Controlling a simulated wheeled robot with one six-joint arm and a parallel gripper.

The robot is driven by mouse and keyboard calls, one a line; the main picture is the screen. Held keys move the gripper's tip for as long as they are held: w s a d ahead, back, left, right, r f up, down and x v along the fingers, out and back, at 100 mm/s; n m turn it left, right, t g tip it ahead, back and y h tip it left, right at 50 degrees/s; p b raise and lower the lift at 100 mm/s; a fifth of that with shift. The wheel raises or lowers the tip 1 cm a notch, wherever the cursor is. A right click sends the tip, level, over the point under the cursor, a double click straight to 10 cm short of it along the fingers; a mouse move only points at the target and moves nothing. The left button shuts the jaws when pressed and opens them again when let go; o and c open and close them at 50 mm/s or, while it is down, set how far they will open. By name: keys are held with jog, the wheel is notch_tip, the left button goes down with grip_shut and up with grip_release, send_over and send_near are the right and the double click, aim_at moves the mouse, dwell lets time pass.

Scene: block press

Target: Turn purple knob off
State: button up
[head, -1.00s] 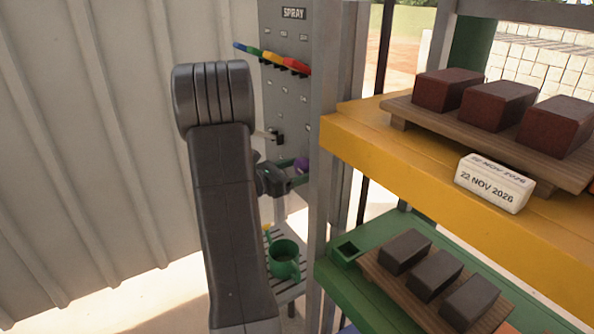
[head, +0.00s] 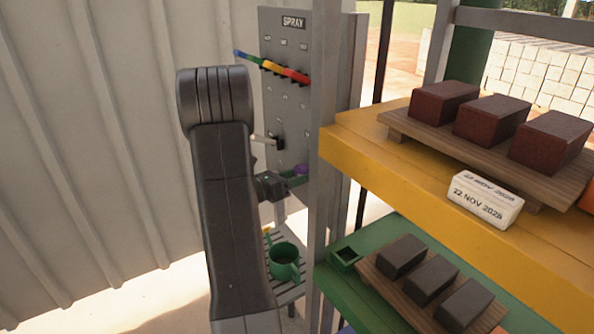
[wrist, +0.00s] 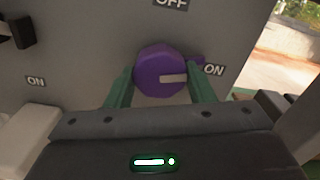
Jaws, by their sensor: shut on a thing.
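The purple knob (wrist: 158,62) is on the grey panel in the wrist view, between the two green fingers of my gripper (wrist: 159,78). My gripper is shut on it. The knob's pale pointer line points right, to the ON label (wrist: 214,70). The OFF label (wrist: 171,3) is above the knob, cut by the frame's top edge. In the head view, the knob (head: 301,169) shows as a small purple patch above my green fingers (head: 293,181), low on the SPRAY panel (head: 284,85).
A black lever switch (wrist: 16,32) with another ON label (wrist: 36,81) is left of the knob. A green watering can (head: 284,262) stands on a slatted shelf below. Yellow (head: 350,150) and green (head: 335,285) shelves with blocks are close on the right.

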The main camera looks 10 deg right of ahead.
jog(key=n+p, duration=0.4)
jog(key=n, duration=0.1)
jog(key=n+p, duration=0.2)
jog(key=p, duration=0.1)
jog(key=shift+s+r, duration=0.1)
jog(key=shift+r, duration=0.2)
jog(key=n+p, duration=0.4)
jog(key=shift+n, duration=0.4)
jog(key=shift+f+n+p, duration=0.1)
jog(key=shift+n+p, duration=1.05)
jog(key=shift+n, duration=0.35)
jog(key=shift+f, duration=0.1)
jog(key=o, duration=1)
jog(key=shift+c, duration=0.2)
jog(key=b+v, duration=0.2)
jog(key=v, duration=1.1)
jog(key=shift+a+b, duration=0.3)
jog(key=shift+a, duration=0.1)
jog(key=shift+s, duration=0.1)
jog(key=p+x, duration=0.2)
jog(key=x, duration=1.2)
jog(key=shift+p, duration=0.4)
